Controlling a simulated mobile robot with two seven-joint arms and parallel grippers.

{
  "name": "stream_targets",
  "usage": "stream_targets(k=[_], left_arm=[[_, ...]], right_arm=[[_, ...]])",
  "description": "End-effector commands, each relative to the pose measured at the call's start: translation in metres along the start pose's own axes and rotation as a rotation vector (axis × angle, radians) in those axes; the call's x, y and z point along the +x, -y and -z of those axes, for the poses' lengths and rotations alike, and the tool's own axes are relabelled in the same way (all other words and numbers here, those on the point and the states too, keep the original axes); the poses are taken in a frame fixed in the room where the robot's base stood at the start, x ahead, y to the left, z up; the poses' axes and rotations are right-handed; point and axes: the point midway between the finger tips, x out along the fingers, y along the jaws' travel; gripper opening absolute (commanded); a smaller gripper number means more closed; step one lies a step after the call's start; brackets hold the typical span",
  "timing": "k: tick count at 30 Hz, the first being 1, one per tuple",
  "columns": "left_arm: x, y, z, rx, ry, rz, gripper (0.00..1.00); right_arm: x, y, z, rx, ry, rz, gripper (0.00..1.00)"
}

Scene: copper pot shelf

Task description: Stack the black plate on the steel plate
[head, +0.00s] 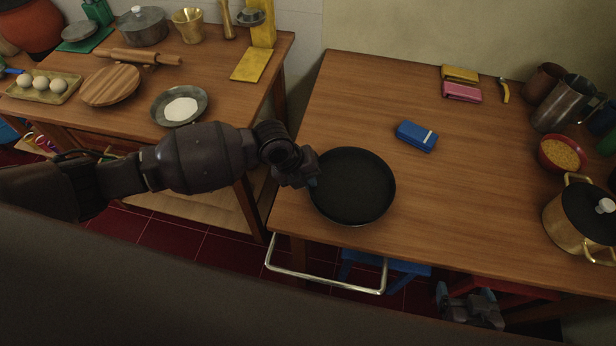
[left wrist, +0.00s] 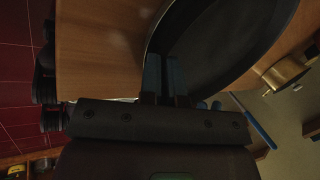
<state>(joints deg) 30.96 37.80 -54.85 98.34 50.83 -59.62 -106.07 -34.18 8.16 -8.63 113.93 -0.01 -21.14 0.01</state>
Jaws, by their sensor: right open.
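The black plate (head: 355,187), round and dark with a raised rim, is at the left front of the right-hand table. My left gripper (head: 308,176) is at its left rim. In the left wrist view my two fingers (left wrist: 166,78) are close together on the rim of the black plate (left wrist: 215,45), shut on it. I cannot tell whether the plate touches the table. A grey metal plate (head: 157,108) with a white patch inside sits on the left-hand table; it looks like the steel plate. My right gripper (head: 470,308) is open and empty, low at the front right.
A blue box (head: 416,136) lies right of the black plate. A red bowl (head: 561,154), metal jug (head: 570,103) and brass pot (head: 580,222) stand at the right. A cutting board (head: 110,85) is left of the metal plate.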

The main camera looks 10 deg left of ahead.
Motion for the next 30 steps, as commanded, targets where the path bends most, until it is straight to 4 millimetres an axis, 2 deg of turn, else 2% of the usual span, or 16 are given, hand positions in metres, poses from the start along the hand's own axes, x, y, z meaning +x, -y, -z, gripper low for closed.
stream_targets(k=[12, 13, 15, 17, 18, 25, 30], left_arm=[[0.009, -0.004, 0.0, -0.001, 0.0, 0.001, 0.0], [0.008, -0.004, 0.0, -0.001, 0.0, 0.0, 0.09], [0.008, -0.004, 0.0, -0.001, 0.0, 0.0, 0.19], [0.008, -0.004, 0.0, -0.001, 0.0, 0.0, 0.28], [0.008, -0.004, 0.0, -0.001, 0.0, 0.0, 0.3], [0.007, -0.004, 0.0, -0.001, 0.0, 0.0, 0.3], [-0.002, 0.001, 0.0, 0.0, 0.001, 0.001, 0.3]], right_arm=[[0.003, 0.0, -0.005, -0.002, 0.001, 0.001, 0.87], [0.002, 0.0, -0.004, -0.002, 0.001, 0.001, 0.87], [0.001, 0.0, -0.006, -0.002, 0.004, 0.0, 0.87], [0.0, 0.0, -0.007, -0.001, 0.008, -0.001, 0.87], [0.0, 0.0, -0.009, -0.001, 0.01, -0.001, 0.87], [-0.002, -0.001, -0.013, 0.0, 0.02, -0.002, 0.87], [-0.004, -0.001, -0.006, 0.0, 0.013, -0.003, 0.87]])
